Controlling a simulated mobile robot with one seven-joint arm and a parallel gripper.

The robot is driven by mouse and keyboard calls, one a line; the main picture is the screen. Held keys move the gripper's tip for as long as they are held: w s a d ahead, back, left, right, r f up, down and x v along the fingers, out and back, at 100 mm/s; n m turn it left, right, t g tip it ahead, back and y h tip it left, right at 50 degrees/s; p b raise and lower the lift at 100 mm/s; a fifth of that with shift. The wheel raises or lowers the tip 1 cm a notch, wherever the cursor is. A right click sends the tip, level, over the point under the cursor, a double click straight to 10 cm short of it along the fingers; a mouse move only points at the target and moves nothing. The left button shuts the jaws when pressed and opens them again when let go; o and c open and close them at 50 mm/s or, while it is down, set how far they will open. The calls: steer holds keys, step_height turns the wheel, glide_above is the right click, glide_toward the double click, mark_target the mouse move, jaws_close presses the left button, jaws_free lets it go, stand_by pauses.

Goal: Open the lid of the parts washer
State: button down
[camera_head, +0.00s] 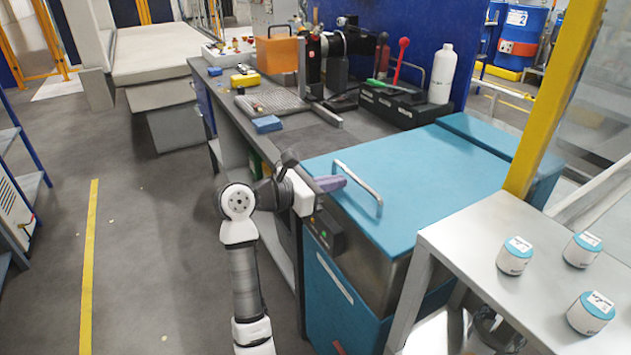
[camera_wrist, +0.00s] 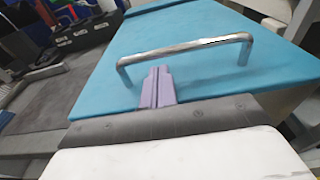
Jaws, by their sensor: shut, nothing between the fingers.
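The parts washer is a teal cabinet (camera_head: 335,300) at the right end of the workbench. Its flat teal lid (camera_head: 440,165) is closed and also fills much of the wrist view (camera_wrist: 205,75). A chrome bar handle (camera_head: 360,185) stands up near the lid's front edge; in the wrist view the handle (camera_wrist: 185,48) spans the upper middle. My gripper (camera_head: 331,183), with purple fingers, is at the front edge of the lid, by the handle's left end. In the wrist view the fingers (camera_wrist: 157,86) are together and empty, just below the bar. Whether they touch the lid or handle cannot be told.
A metal side table (camera_head: 470,235) with several white and teal jars stands at the right, beside a yellow post (camera_head: 555,100). The workbench (camera_head: 340,140) behind carries a black tool holder (camera_head: 400,105) and a white bottle (camera_head: 442,75).

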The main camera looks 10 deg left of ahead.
steer(key=shift+x, duration=0.75)
steer(key=shift+r, duration=0.1)
